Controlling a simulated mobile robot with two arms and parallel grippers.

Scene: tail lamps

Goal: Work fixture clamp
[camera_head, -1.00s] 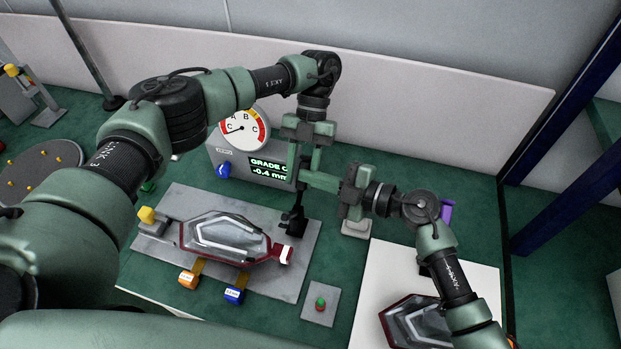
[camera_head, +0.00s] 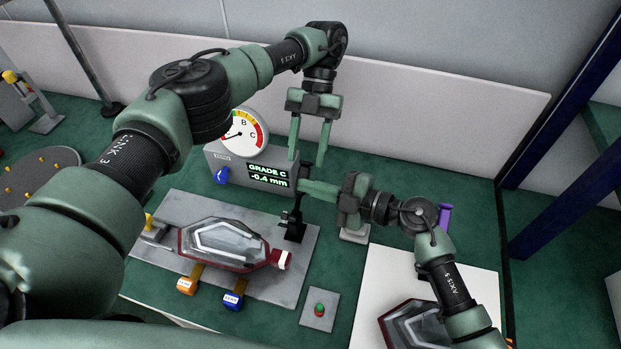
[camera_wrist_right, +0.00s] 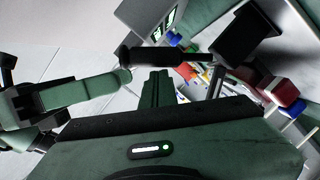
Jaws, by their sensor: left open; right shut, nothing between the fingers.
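A clear and dark-red tail lamp (camera_head: 222,243) lies on the grey fixture plate (camera_head: 300,262). A black clamp (camera_head: 291,226) stands at the plate's right edge, its dark lever (camera_head: 308,181) rising up and to the right. A yellow-tipped clamp (camera_head: 150,221) is at the plate's left, partly behind my left arm. My left gripper (camera_head: 308,160) is open and empty above the black clamp, fingers down. My right gripper (camera_head: 304,188) is shut and empty, its tips beside the lever; contact is unclear. In the right wrist view, a black handle (camera_wrist_right: 150,57) shows just beyond the shut fingers (camera_wrist_right: 157,82).
A gauge box (camera_head: 225,160) behind the plate reads GRADE C, -0.4 mm. Orange (camera_head: 187,285) and blue (camera_head: 233,300) tagged parts are at the plate's front. A button box (camera_head: 319,310) stands front right. Another lamp (camera_head: 412,325) lies on a white mat (camera_head: 385,270).

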